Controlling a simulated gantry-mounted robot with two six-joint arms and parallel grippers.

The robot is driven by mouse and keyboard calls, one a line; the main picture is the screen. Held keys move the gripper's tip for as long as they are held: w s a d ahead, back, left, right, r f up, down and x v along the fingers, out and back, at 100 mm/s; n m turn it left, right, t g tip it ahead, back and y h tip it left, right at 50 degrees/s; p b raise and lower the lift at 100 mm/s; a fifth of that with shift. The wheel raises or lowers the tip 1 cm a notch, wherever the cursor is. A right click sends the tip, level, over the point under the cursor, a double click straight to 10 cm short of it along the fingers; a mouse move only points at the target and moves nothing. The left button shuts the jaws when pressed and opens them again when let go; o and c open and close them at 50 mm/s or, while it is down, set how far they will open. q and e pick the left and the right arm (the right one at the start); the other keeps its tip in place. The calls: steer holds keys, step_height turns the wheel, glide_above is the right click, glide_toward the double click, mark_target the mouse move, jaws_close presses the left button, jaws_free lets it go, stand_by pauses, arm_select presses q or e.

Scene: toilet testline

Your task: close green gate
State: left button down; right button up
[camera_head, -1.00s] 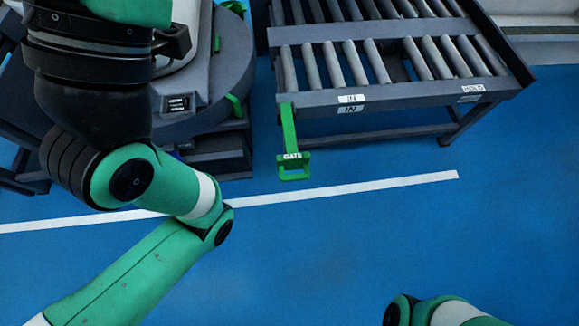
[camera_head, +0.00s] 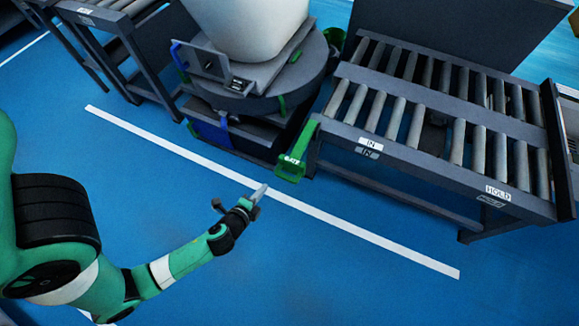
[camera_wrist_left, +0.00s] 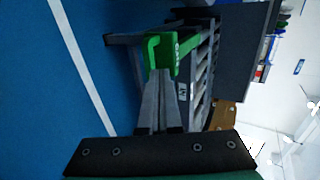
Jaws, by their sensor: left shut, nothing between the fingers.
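The green gate (camera_head: 296,154) is a bar labelled GATE with a loop handle at its near end. It sticks out from the left end of the roller conveyor's front rail, beside the turntable. My left gripper (camera_head: 259,193) is left of and in front of the gate handle, apart from it in the head view. In the left wrist view the shut fingers (camera_wrist_left: 160,105) point toward the gate (camera_wrist_left: 172,55), with nothing between them. My right gripper is out of view.
The roller conveyor (camera_head: 437,163) with IN and HOLD labels stands right of the gate. A dark round turntable (camera_head: 262,98) carrying a white toilet body (camera_head: 250,28) stands to the left. Blue floor (camera_head: 330,275) with a white line is open in front.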

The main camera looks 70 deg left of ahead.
arm_select(q)
steer(key=b, duration=0.3)
glide_toward(284, 161)
step_height(284, 161, down, 4)
steer(key=w+a, duration=0.1)
steer(key=w+a+b, duration=0.1)
steer(key=w+a, duration=0.1)
steer(key=shift+w+r, duration=0.2)
steer(key=shift+w, duration=0.1)
steer(key=shift+w+a, duration=0.2)
steer(key=shift+w, duration=0.15)
